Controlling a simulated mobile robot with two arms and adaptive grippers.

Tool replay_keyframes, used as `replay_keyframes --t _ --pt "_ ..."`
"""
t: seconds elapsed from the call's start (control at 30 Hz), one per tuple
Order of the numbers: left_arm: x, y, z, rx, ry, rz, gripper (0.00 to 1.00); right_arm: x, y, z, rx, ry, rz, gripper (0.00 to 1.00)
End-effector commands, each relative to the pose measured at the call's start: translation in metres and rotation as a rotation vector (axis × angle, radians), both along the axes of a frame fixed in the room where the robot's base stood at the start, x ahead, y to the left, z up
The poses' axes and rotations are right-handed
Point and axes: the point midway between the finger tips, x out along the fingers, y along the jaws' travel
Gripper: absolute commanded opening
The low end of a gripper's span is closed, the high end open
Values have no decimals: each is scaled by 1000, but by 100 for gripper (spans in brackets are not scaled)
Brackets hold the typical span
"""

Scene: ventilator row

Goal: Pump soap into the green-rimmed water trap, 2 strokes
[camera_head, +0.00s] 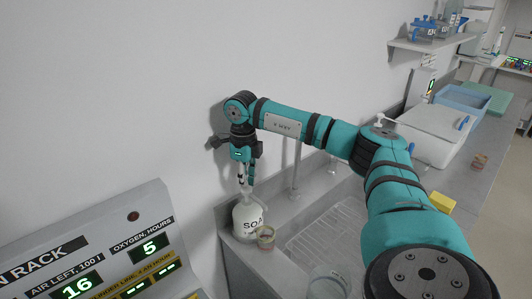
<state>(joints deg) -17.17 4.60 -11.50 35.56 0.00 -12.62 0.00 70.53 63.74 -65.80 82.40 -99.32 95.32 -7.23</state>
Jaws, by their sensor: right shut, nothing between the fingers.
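A white soap bottle (247,221) with black "SOA" lettering visible stands at the left end of the steel counter by the wall. My right gripper (245,183) is shut and points down right over the bottle's pump top; I cannot tell if it touches the pump. Another clear jar (329,286) with a dull greenish rim stands nearer, at the bottom edge and partly cut off. I cannot tell the rim colours surely. My left gripper is not in view.
A ribbed drainer (325,232) lies right of the bottle, with upright metal pipes behind. A white lidded box (436,133), a blue tray (463,98) and a yellow block (442,202) are farther right. A display panel (110,255) fills the lower left.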

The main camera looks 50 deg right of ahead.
Motion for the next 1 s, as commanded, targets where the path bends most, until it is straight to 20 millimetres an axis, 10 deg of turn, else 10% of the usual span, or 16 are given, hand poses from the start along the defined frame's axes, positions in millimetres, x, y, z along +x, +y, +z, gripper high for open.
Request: replay_keyframes --t 1.0 --pt "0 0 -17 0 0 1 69 -1 0 -31 0 5 1 0"
